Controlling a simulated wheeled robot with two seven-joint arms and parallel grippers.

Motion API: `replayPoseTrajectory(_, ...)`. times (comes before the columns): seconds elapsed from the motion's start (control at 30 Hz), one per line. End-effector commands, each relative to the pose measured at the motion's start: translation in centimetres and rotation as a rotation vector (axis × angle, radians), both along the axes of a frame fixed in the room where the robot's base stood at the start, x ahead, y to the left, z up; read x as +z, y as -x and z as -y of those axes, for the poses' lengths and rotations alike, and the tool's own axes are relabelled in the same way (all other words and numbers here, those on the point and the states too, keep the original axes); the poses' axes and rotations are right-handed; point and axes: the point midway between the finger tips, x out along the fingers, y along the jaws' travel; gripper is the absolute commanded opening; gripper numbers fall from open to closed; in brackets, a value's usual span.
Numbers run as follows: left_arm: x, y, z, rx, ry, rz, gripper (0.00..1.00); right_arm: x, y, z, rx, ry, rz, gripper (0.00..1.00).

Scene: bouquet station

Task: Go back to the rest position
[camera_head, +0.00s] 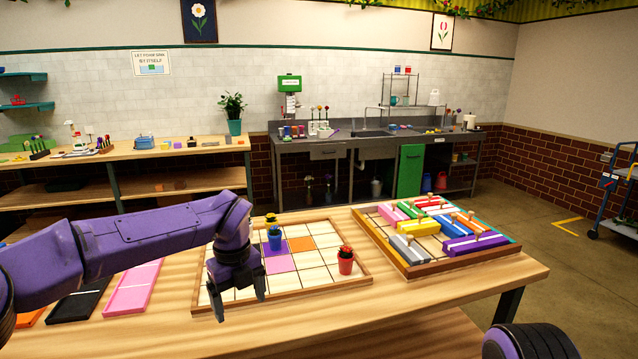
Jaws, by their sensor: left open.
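My left arm comes in from the left, and its purple gripper (238,297) hangs open and empty over the left part of a wooden grid board (315,276). A red pot (345,266) with a red flower stands at the board's right side. A yellow flower (270,217) shows at the board's far edge. My right gripper is not in view; only a dark and purple part of my body shows at the bottom right.
A tray (400,262) of coloured blocks with pegs lies right of the board. Pink (133,288) and black (80,300) panels lie at the left of the table. The table's front strip (400,300) is clear. A cart (615,195) stands at the far right.

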Motion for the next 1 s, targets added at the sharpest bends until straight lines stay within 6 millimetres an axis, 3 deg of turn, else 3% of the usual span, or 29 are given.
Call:
replayPoseTrajectory(0.37, -4.7, 0.9, -2.2, -0.130, -0.158, -0.015, 0.86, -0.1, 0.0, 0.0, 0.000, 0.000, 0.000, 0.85)
replayPoseTrajectory(0.67, -12.3, 2.9, -5.3, -0.444, -0.426, -0.067, 0.86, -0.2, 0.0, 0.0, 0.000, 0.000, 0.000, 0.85)
replayPoseTrajectory(0.77, -16.0, 4.4, -7.0, -0.646, -0.556, -0.111, 0.86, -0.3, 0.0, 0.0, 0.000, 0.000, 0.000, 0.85)
replayPoseTrajectory(0.87, -20.7, 6.9, -9.1, -0.962, -0.707, -0.189, 0.86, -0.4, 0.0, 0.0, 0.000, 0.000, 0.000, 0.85)
replayPoseTrajectory(1.0, -28.5, 13.5, -12.0, -1.660, -0.869, -0.366, 0.86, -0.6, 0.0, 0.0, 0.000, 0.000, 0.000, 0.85)
